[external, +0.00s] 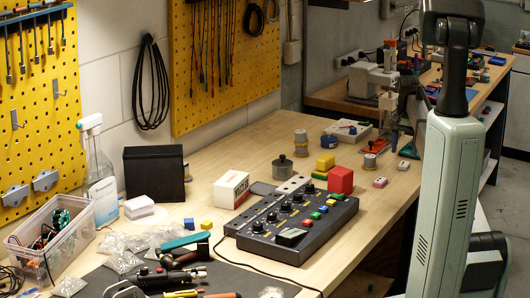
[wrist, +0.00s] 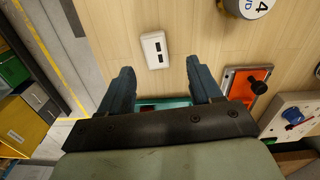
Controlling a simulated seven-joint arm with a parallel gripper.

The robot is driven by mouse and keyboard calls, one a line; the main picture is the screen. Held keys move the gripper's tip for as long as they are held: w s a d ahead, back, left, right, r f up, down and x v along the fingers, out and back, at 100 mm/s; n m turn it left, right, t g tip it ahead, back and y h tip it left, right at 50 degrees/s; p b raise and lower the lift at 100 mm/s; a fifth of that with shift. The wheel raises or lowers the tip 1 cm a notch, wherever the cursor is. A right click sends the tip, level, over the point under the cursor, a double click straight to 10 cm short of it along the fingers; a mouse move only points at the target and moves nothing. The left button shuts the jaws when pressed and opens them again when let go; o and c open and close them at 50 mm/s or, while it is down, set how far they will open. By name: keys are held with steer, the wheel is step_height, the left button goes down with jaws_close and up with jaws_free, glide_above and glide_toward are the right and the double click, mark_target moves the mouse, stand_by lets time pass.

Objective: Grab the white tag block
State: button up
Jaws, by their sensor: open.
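The white tag block (wrist: 155,50) lies flat on the wooden bench in the wrist view, with two dark rectangular marks on its top. It sits just beyond the fingertips, close to midway between them. It appears in the external view as a small pale block (external: 404,166) near the bench's right edge. My gripper (wrist: 160,68) is open and empty, its two dark blue fingers spread wide. Nothing is between the fingertips but bench surface farther below.
An orange plate with a black knob (wrist: 246,84) lies right of the fingers. A teal item (wrist: 150,104) shows between the finger bases. The bench edge is at left. A pinkish block (external: 380,182) lies nearby.

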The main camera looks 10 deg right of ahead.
mark_target(404, 163)
steer(key=f, duration=0.4)
steer(key=shift+s+d+f, duration=0.1)
steer(key=shift+s+f, duration=0.05)
steer(key=shift+s, duration=0.1)
steer(key=c, duration=1.1)
